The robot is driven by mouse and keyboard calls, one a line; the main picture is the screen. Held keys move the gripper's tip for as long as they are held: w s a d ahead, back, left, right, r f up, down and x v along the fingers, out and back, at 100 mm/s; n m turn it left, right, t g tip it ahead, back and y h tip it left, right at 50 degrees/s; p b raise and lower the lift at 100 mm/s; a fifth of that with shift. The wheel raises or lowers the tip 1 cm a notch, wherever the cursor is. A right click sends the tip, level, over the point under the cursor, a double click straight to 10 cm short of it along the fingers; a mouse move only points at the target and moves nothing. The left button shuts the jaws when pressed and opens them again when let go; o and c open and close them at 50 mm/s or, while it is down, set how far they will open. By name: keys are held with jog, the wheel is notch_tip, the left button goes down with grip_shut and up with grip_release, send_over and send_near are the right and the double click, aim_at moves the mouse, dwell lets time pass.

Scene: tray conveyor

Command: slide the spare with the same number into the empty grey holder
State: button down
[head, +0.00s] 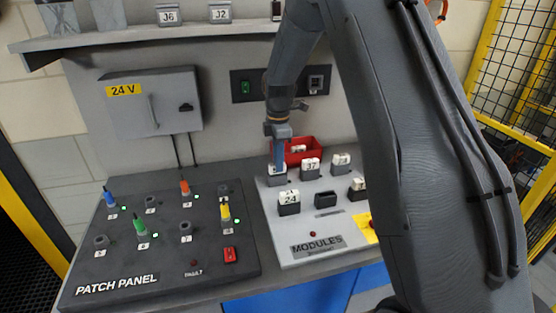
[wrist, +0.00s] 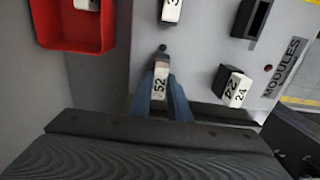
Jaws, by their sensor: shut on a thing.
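My gripper (head: 278,158) is over the back left of the modules board, with its blue fingers pointing down. In the wrist view its fingers (wrist: 162,95) are shut on a white-labelled module reading 52 (wrist: 160,82). I cannot tell whether this module still sits in a holder or is lifted. The empty grey holder (head: 325,200) stands in the front row, between module 24 (head: 289,203) and a module at the right (head: 357,189). In the wrist view the empty holder (wrist: 262,17) shows a dark open slot at the upper right, apart from the gripper.
The red bin (head: 318,151) behind the board has a white-labelled piece in it. Two more modules (head: 310,168) (head: 341,163) stand in the back row. The patch panel (head: 165,262) with coloured plugs is at the left. My arm covers the right side.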

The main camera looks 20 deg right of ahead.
jog(key=shift+f, duration=0.25)
jog(key=c, duration=1.6)
grip_release()
notch_tip(320, 180, up, 6)
jog(key=b, duration=0.3)
jog(key=shift+r, duration=0.9)
